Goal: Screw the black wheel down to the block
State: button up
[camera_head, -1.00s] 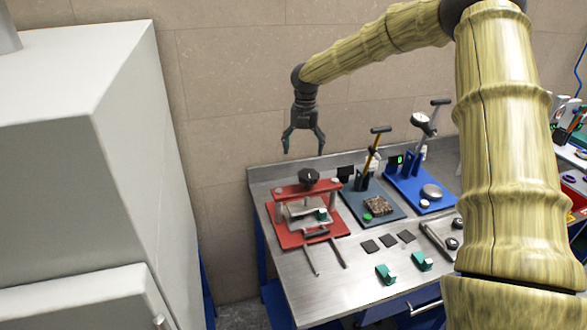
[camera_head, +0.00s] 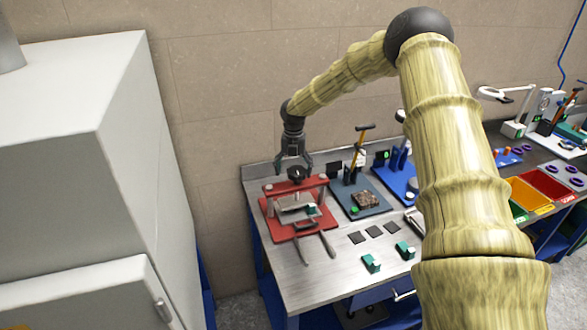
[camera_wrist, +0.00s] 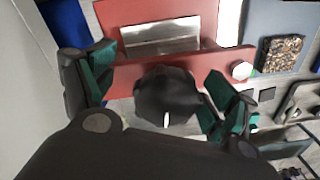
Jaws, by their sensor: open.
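The black wheel (camera_head: 296,174) stands above the red crossbeam (camera_head: 312,184) of the small press. A grey metal block (camera_head: 297,204) lies below the crossbeam on the red base (camera_head: 275,229). My gripper (camera_head: 294,167) is open and low over the wheel, pointing down. In the wrist view, the wheel (camera_wrist: 168,95) sits between the spread green-padded fingers of my gripper (camera_wrist: 158,84), with visible gaps on both sides. The crossbeam (camera_wrist: 205,61) runs behind the wheel there. The gap between wheel and block cannot be judged.
A blue-grey stand with a yellow-handled lever (camera_head: 362,150) is right of the press. Dark squares (camera_head: 374,231) and green clips (camera_head: 371,263) lie in front of it. Two handles (camera_head: 303,249) project forward from the press. A large white cabinet (camera_head: 70,190) stands left.

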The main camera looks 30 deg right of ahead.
aim_at(298, 171)
jog(key=shift+s+r, duration=0.3)
jog(key=shift+s+a+r, duration=0.1)
jog(key=shift+s+r, duration=0.25)
jog(key=shift+s, duration=0.2)
jog(key=shift+s+a+r, duration=0.1)
jog(key=shift+s+r, duration=0.25)
jog(key=shift+s, duration=0.2)
jog(key=c, duration=0.9)
jog(key=shift+s+d+r, duration=0.1)
jog(key=shift+s+r, duration=0.05)
jog(key=shift+c, duration=0.4)
jog(key=shift+w, duration=0.25)
jog(key=shift+d+f, duration=0.15)
jog(key=shift+f, duration=0.3)
